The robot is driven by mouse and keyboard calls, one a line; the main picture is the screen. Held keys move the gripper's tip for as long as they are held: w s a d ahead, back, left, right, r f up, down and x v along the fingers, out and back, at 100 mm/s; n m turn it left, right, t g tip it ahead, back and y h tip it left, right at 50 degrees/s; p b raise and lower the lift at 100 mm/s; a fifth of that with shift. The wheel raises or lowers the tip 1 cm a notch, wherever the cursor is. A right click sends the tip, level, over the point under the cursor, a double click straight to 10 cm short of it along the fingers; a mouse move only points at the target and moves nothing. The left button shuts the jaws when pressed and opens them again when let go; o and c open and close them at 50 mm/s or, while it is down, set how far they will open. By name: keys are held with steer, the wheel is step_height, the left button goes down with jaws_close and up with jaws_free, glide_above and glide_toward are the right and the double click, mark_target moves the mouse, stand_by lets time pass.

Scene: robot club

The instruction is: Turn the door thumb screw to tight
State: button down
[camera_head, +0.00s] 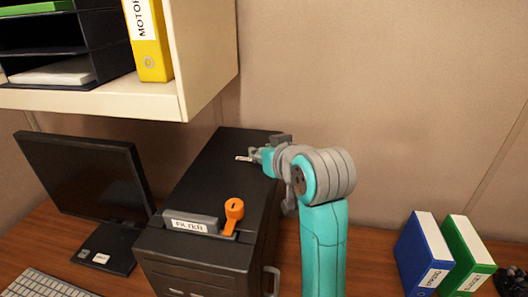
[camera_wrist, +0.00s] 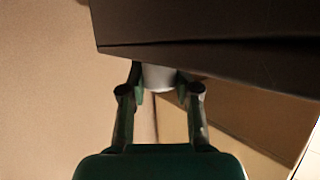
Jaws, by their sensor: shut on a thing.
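The thumb screw (camera_wrist: 158,78) shows in the wrist view as a pale grey, round knob against the edge of a dark panel. My gripper (camera_wrist: 160,88) is shut on it, with one finger on each side. In the head view my gripper (camera_head: 254,157) reaches in from the right at the far part of the black machine (camera_head: 190,258). The screw cannot be made out clearly there. Its turn position cannot be told, and the door itself is not clearly distinguishable.
An orange lever (camera_head: 233,212) and a grey FILTER block (camera_head: 191,222) are on the machine's top. A monitor (camera_head: 85,175) and keyboard (camera_head: 45,285) stand left. A shelf (camera_head: 205,60) overhangs at upper left. Blue (camera_head: 425,250) and green (camera_head: 467,255) binders stand right.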

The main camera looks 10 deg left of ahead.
steer(key=shift+m+t+h, duration=0.4)
steer(key=shift+m+h, duration=0.4)
steer(key=shift+h, duration=0.1)
steer(key=c, duration=0.8)
jaws_free()
steer(key=v, duration=1.2)
steer(key=shift+f, duration=0.1)
